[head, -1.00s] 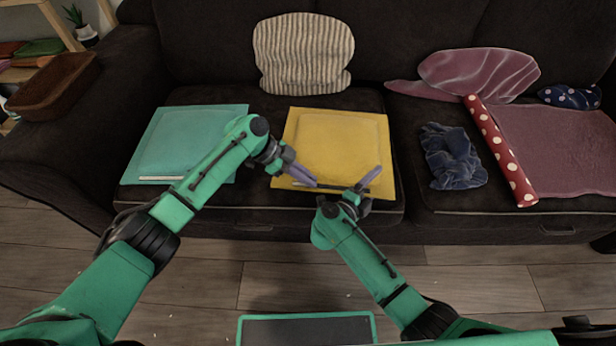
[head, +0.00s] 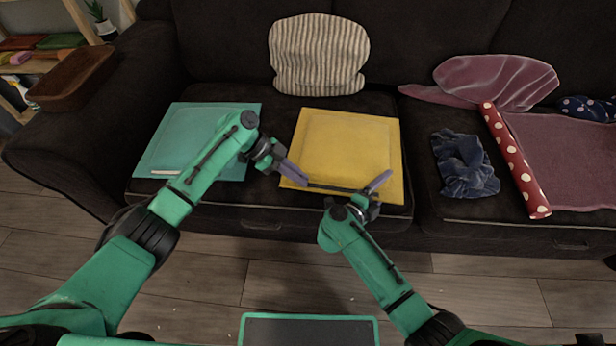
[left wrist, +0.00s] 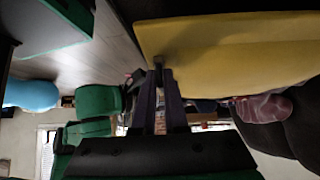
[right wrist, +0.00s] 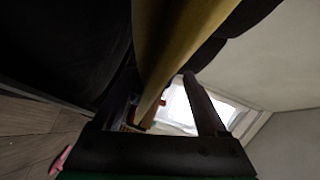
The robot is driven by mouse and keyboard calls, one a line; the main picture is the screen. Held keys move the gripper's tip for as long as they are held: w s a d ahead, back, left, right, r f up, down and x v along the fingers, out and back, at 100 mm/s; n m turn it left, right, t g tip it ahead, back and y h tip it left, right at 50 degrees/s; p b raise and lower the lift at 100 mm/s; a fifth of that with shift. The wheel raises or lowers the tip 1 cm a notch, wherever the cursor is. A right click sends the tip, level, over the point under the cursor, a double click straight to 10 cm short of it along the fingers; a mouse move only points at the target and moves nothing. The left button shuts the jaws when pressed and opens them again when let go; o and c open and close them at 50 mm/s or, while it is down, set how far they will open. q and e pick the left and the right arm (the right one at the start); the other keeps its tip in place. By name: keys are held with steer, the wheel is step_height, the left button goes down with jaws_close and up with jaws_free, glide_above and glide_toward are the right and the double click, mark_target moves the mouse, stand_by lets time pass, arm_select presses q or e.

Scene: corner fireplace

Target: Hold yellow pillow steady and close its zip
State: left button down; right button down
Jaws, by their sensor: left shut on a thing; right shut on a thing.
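The yellow pillow (head: 350,145) lies flat on the dark sofa seat. Its zip (head: 332,188) shows as a dark line along the front edge, between my grippers. My left gripper (head: 302,180) is shut at the front edge near the left corner. In the left wrist view its fingertips (left wrist: 160,75) close on a small dark piece, the zip's pull, at the pillow's edge (left wrist: 230,45). My right gripper (head: 378,186) is shut on the front edge near the right corner. In the right wrist view the pillow (right wrist: 165,60) runs between its fingers; the contact is partly hidden.
A teal pillow (head: 195,140) lies to the left and a striped cushion (head: 318,55) stands behind. To the right are a crumpled blue cloth (head: 465,165), a red dotted roll (head: 515,160) and a mauve cloth (head: 570,155).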

arm_select(q)
steer(key=shift+a, duration=0.1)
arm_select(e)
steer(key=shift+s+d+f, duration=0.1)
steer(key=shift+f, duration=0.05)
arm_select(q)
steer(key=c, duration=1.2)
jaws_free()
steer(key=v, duration=1.2)
steer(key=shift+a, duration=0.1)
arm_select(e)
jaws_free()
